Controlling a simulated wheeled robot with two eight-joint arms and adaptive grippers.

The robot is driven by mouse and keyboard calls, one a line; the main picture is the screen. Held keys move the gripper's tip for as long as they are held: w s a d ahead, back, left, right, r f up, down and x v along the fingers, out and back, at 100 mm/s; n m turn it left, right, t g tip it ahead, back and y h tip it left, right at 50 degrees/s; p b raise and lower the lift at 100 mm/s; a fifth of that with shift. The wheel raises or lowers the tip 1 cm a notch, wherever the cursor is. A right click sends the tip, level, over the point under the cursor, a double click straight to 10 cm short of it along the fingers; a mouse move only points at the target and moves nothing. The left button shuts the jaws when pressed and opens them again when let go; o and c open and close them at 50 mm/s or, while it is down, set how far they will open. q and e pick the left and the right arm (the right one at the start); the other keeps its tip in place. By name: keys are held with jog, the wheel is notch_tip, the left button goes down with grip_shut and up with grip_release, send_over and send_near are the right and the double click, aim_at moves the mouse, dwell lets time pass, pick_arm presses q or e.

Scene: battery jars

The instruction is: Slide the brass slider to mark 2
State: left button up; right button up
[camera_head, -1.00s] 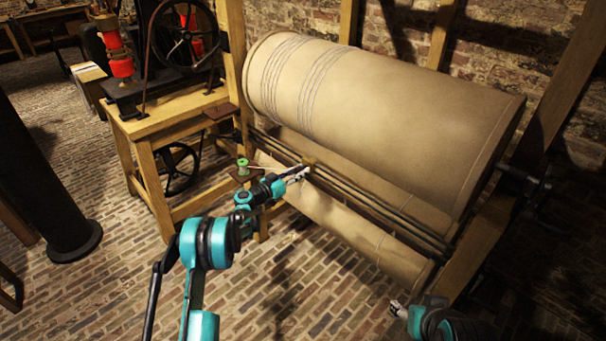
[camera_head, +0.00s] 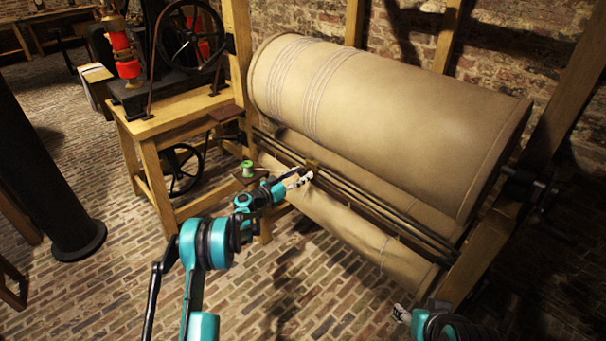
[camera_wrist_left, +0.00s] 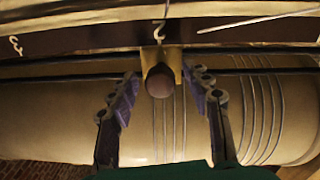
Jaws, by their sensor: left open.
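The brass slider (camera_head: 313,163) sits on the dark rails in front of the large drum. In the left wrist view the slider (camera_wrist_left: 176,57) is a yellow block with a round dark knob (camera_wrist_left: 160,81) facing the camera. My left gripper (camera_head: 303,178) is open, with one finger on each side of the knob; I cannot tell whether they touch it. A pale curved mark (camera_wrist_left: 159,32) lies just above the slider on a dark strip, and another (camera_wrist_left: 15,45) lies at far left. I cannot read either surely. My right gripper (camera_head: 401,313) shows only partly at the bottom.
The drum (camera_head: 400,110) is pale, with wound lines near its left end. A wooden frame post (camera_head: 238,70) stands at left, beside a bench (camera_head: 170,105) with a wheel. A green spool (camera_head: 247,168) stands near my left arm. The brick floor (camera_head: 290,285) in front is clear.

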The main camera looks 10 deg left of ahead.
pick_arm(q)
jog(key=v, duration=1)
jog(key=shift+s, duration=0.25)
jog(key=shift+a, duration=0.15)
jog(key=s+d+r+n+g+y, duration=0.1)
jog(key=s+d+r+g+y, duration=0.15)
jog(key=s+d+r, duration=0.45)
jog(key=s+d+r+n+g+y, duration=0.25)
jog(key=s+r, duration=0.25)
jog(key=s, duration=0.5)
jog(key=s+a+f+y, duration=0.1)
jog(key=s+y, duration=0.1)
jog(key=s, duration=0.6)
jog(key=s+a+f+n+g+y, duration=0.1)
jog(key=s+y, duration=0.1)
jog(key=s, duration=0.7)
jog(key=s+a+f+n+y, duration=0.1)
jog(key=s+a+y, duration=0.1)
jog(key=s, duration=0.7)
jog(key=shift+f+g, duration=0.2)
jog(key=shift+g, duration=0.2)
jog(key=shift+w+n, duration=0.1)
jog(key=shift+n, duration=0.15)
